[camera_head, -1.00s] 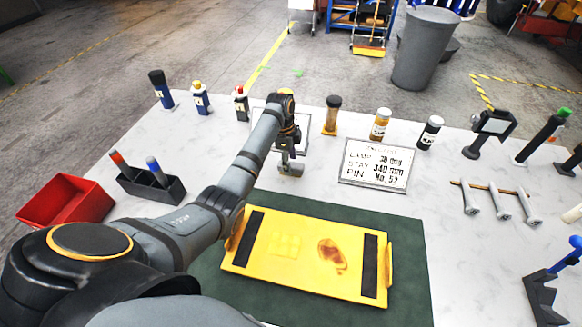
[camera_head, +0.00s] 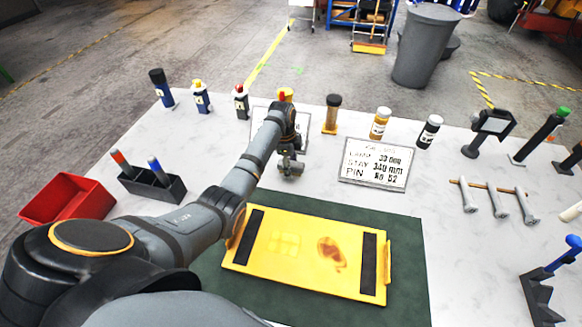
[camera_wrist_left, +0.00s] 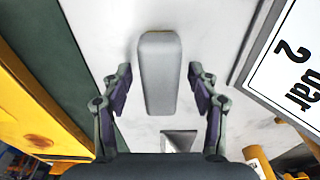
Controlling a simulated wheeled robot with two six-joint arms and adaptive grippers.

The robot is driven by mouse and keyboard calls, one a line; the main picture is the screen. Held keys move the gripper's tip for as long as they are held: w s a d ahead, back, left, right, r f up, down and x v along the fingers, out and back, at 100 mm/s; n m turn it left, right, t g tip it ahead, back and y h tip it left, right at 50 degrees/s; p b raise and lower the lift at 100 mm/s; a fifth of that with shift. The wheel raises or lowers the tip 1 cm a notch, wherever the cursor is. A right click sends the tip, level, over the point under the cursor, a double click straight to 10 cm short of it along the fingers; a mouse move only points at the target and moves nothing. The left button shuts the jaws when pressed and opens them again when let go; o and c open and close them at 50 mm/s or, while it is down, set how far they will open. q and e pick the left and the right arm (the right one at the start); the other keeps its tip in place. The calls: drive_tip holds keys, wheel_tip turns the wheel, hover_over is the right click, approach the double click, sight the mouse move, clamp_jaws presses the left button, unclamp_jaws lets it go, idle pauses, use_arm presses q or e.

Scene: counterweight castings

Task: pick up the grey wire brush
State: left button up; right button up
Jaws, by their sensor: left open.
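A grey block-shaped thing with rounded ends, which looks like the grey wire brush (camera_wrist_left: 158,85), lies on the white tabletop in the left wrist view. Its far end shows a thin yellowish edge, and no bristles show. My left gripper (camera_wrist_left: 160,78) is open, with one finger on each side of it and a visible gap to both. In the head view my left gripper (camera_head: 290,168) is low over the table behind the yellow plate and hides most or all of the brush. My right gripper is in neither view.
The yellow plate (camera_head: 302,278) lies on a green mat (camera_head: 408,290) in front. A lettered sign (camera_head: 377,163) is to the right; bottles, including a brown one (camera_head: 332,115), stand behind. A black holder (camera_head: 150,188) and red bin (camera_head: 68,200) are at left.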

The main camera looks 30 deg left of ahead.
use_arm(q)
drive_tip(key=shift+c, duration=0.5)
clamp_jaws()
drive_tip(key=shift+r+b, duration=0.1)
drive_tip(key=shift+b, duration=0.2)
wheel_tip(320, 180, up, 2)
drive_tip(key=shift+w+r+b, duration=0.1)
drive_tip(key=shift+r+b, duration=0.15)
drive_tip(key=shift+b, duration=0.3)
drive_tip(key=s+d+r+p, duration=0.4)
drive_tip(key=s+r+p, duration=0.6)
drive_tip(key=s, duration=0.3)
drive_tip(key=shift+s+d+r+p, duration=0.2)
drive_tip(key=shift+s+r+p, duration=0.1)
drive_tip(key=shift+r, duration=0.1)
